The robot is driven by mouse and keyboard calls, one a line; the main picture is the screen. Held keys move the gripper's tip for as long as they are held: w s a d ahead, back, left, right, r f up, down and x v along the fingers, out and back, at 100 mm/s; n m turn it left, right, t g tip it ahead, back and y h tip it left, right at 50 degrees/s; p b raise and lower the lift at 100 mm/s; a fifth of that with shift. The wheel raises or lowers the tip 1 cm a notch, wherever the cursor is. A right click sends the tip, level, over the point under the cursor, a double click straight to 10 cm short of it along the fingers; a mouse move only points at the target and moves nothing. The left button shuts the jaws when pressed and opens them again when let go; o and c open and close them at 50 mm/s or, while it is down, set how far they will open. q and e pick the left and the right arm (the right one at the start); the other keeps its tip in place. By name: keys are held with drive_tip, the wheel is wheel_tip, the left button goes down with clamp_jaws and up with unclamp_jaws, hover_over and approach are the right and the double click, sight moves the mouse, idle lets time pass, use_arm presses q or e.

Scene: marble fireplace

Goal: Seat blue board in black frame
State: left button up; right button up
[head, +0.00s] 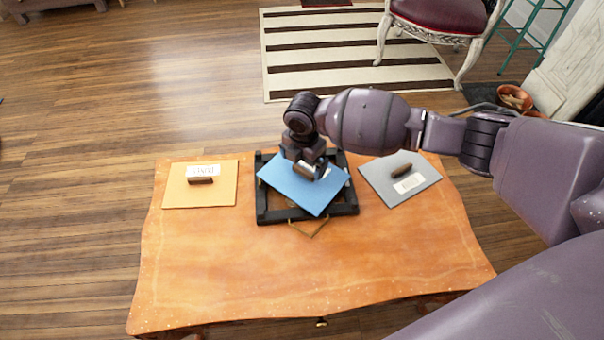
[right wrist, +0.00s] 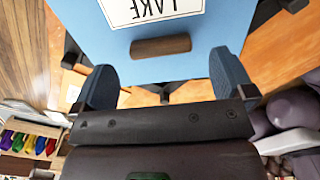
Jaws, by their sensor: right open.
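The blue board (head: 310,196) lies across the top of the black frame (head: 262,198), turned at an angle to it, with corners over the frame's bars. I cannot tell how level it is. My right gripper (head: 310,170) is over the board's far part. In the right wrist view the open gripper (right wrist: 161,68) has the board's brown handle (right wrist: 160,47) between and just beyond its fingertips, with a gap on both sides. A white label (right wrist: 150,8) reading "LAKE" shows upside down. The arm hides some of the frame's far side. My left gripper is out of view.
The orange table (head: 320,275) also bears an orange board (head: 180,195) with a handle left of the frame and a grey board (head: 385,190) with a handle to its right. A gold wire piece (head: 311,230) sticks out at the frame's near side. The table's front is clear.

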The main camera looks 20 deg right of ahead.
sight(303, 170)
wheel_tip(303, 170, down, 4)
drive_tip(key=shift+r+b, duration=0.15)
drive_tip(key=shift+b, duration=0.3)
drive_tip(key=shift+r, duration=0.2)
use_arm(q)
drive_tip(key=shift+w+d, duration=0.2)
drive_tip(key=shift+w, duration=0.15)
use_arm(e)
drive_tip(key=c, duration=1.1)
